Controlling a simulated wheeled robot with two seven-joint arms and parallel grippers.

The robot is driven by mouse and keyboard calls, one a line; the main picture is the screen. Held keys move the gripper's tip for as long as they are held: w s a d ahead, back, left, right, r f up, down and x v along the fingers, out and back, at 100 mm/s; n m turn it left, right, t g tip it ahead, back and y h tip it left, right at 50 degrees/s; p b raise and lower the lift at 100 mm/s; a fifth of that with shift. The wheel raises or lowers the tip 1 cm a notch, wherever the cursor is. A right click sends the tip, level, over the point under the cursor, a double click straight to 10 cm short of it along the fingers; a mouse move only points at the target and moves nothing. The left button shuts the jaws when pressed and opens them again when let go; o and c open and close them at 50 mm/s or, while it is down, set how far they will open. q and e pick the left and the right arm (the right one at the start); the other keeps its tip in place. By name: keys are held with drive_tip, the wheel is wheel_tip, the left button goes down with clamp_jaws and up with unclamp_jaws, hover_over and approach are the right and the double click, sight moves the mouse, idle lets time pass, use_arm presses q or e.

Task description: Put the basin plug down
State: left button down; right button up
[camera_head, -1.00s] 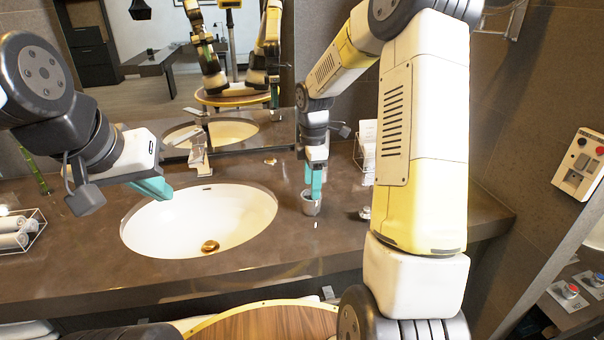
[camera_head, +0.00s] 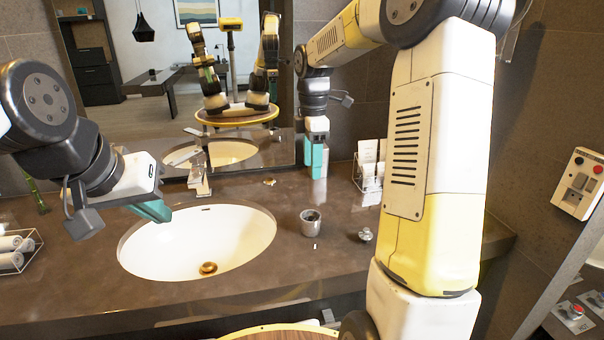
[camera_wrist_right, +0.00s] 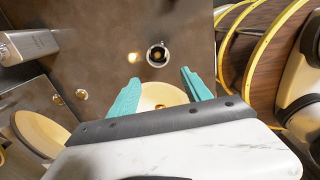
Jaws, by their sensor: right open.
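The white oval basin (camera_head: 160,241) is set in the counter, with a round gold piece (camera_head: 208,268) at its drain. A small chrome knobbed piece (camera_head: 366,235) lies on the counter right of the cup; I cannot tell which of these is the plug. My right gripper (camera_head: 314,164) is open and empty above the counter, behind the grey cup (camera_head: 311,223). In the right wrist view, its fingers (camera_wrist_right: 160,92) stand apart, with the basin seen between them and the cup beyond. My left gripper (camera_head: 153,211) hangs over the basin's left rim; its finger gap is hidden.
The faucet (camera_head: 201,176) stands behind the basin, before the mirror. A small gold piece (camera_head: 270,182) lies near the mirror. A clear holder (camera_head: 368,180) stands at the back right; a rack of rolled towels (camera_head: 15,250) is at the left. The counter around the cup is mostly clear.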

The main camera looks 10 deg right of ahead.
drive_tip(key=s+a+r+m+t+y, duration=0.1)
drive_tip(key=s+r+m+t, duration=0.1)
drive_tip(key=s+m, duration=0.7)
drive_tip(key=s+a+r+m+t+y, duration=0.1)
drive_tip(key=s+r+m+t, duration=0.2)
drive_tip(key=s+m, duration=0.5)
drive_tip(key=shift+s+r+m+t, duration=0.35)
drive_tip(key=shift+s+t, duration=0.25)
drive_tip(key=shift+s, duration=2.8)
drive_tip(key=shift+a, duration=0.1)
